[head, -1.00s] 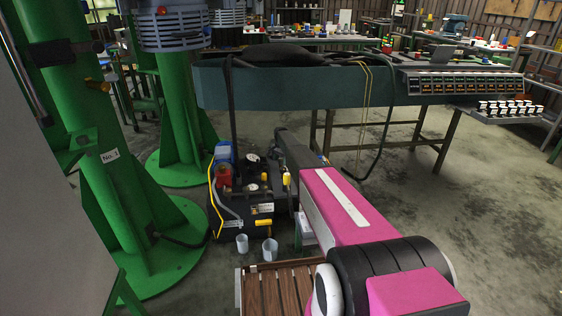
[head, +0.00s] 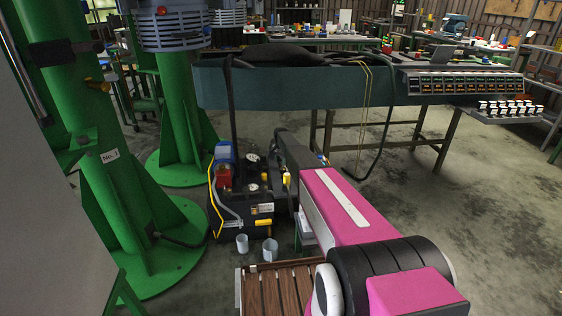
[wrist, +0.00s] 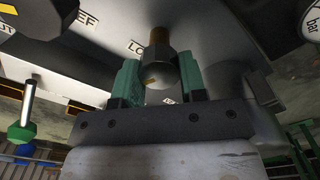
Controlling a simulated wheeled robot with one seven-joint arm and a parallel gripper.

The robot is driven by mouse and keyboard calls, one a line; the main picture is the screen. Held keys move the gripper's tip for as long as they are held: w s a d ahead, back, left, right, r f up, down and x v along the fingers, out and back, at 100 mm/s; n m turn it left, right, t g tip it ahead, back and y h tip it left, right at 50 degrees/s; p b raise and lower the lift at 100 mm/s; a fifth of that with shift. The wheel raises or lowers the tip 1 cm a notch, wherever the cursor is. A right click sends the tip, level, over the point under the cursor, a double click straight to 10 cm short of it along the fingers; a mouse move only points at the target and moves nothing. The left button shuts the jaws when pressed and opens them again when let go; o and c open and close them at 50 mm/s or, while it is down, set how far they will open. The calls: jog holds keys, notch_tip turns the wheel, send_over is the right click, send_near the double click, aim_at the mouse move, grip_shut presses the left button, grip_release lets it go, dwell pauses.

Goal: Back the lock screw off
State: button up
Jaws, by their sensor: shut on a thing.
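The stem runs into a pale grey panel bearing letters that start "LO", partly hidden by the screw head. My gripper (wrist: 158,82) has its two green fingers on either side of the head and is shut on it. In the head view, my own arm hides the gripper and the screw.
The dark machine (head: 258,220) with a yellow handle stands on the floor beyond my arm. Two grey cups (head: 242,243) are in front of it. A green column (head: 110,170) stands at left. A long bench (head: 300,88) lies behind. Open floor is at right.

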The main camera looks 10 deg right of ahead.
jog(key=n, duration=1)
jog(key=shift+a+n, duration=0.15)
jog(key=shift+n, duration=0.15)
jog(key=n, duration=0.5)
jog(key=shift+a+n, duration=0.1)
jog(key=shift+n, duration=2.3)
jog(key=o, duration=0.9)
jog(key=shift+r, duration=0.1)
